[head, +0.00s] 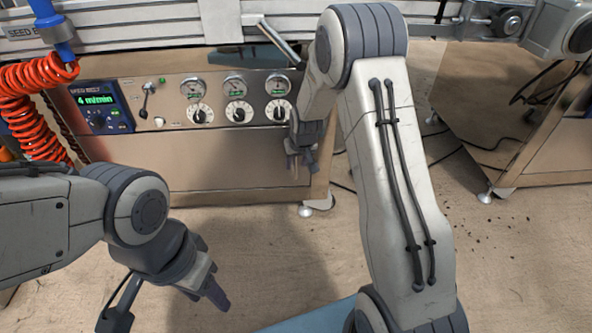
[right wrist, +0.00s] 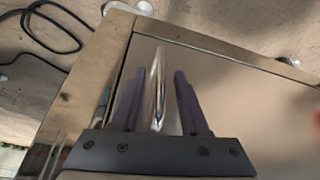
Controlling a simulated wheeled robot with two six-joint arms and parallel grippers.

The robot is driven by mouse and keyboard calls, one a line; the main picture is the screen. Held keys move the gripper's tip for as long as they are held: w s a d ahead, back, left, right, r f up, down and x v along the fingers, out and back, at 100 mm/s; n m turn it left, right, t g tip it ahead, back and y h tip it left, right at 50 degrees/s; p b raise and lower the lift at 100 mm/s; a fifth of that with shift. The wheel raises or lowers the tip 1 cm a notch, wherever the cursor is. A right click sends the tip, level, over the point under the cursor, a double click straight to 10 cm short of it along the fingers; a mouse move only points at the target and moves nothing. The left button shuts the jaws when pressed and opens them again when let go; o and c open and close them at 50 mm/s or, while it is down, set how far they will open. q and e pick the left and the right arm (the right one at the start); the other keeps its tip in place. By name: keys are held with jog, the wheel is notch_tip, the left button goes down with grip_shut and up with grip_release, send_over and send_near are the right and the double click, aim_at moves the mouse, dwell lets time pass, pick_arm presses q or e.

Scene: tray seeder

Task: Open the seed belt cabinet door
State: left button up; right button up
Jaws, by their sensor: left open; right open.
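The seed belt cabinet door (head: 200,165) is the brushed metal front below the control panel, and it looks closed. In the right wrist view the door (right wrist: 235,100) sits flush inside its frame. A shiny bar handle (right wrist: 158,85) stands on it near the frame edge. My right gripper (head: 300,160) is at the door's right side; in the right wrist view its open fingers (right wrist: 161,70) are on either side of the handle, with gaps showing. The handle is hidden by my gripper in the head view. My left gripper (head: 215,298) is open and empty, low in front of the cabinet.
The control panel (head: 172,104) with dials, knobs, a lever and a display is above the door. A coiled red hose (head: 35,105) hangs at the left. Another metal stand (head: 555,150) is at the right, with black cables on the floor. The floor before the door is clear.

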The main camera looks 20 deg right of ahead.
jog(key=shift+w+f, duration=0.15)
jog(key=shift+f, duration=0.3)
jog(key=shift+c, duration=0.3)
grip_shut()
dwell(0.9)
